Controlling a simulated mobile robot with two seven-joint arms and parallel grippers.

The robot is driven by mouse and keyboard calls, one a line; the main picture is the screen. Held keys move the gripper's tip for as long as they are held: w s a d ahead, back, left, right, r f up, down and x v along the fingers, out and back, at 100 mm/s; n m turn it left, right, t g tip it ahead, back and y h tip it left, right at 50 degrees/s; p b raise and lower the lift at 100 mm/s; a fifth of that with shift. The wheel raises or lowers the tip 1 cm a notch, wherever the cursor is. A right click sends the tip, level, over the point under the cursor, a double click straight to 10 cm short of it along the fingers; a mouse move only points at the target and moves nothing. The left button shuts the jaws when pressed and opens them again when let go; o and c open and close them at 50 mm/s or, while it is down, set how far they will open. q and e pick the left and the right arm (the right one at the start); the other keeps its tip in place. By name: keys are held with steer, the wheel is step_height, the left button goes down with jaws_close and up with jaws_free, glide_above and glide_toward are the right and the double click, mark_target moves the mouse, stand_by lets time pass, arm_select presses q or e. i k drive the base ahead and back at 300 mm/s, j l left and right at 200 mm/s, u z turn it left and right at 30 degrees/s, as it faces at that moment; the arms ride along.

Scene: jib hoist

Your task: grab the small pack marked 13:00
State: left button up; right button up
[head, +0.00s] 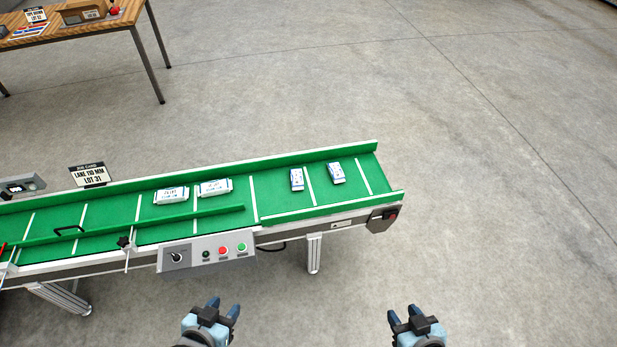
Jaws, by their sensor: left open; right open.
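Several small white packs with blue edges lie on the green conveyor belt (272,190). Two larger-looking ones lie lengthwise at the middle, a left pack (171,195) and a pack beside it (215,188). Two smaller ones stand crosswise toward the right end, one pack (297,179) and the rightmost pack (336,173). Their printing is too small to read surely, so I cannot tell which is marked 13:00. My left gripper (225,306) and my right gripper (403,313) are open and empty, in front of the conveyor, apart from all packs.
The belt has raised green side rails and a guide rail (190,218). A control box (207,252) with knob and buttons is on its near side. A sign (89,174) reads LOT 31. A wooden table (75,40) stands at the back left. The floor to the right is clear.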

mark_target(296, 175)
steer(key=i+l, duration=0.3)
steer(key=i, duration=0.2)
steer(key=i+l, duration=0.25)
steer(key=i, duration=0.3)
steer(key=i+l, duration=0.3)
steer(key=i, duration=0.2)
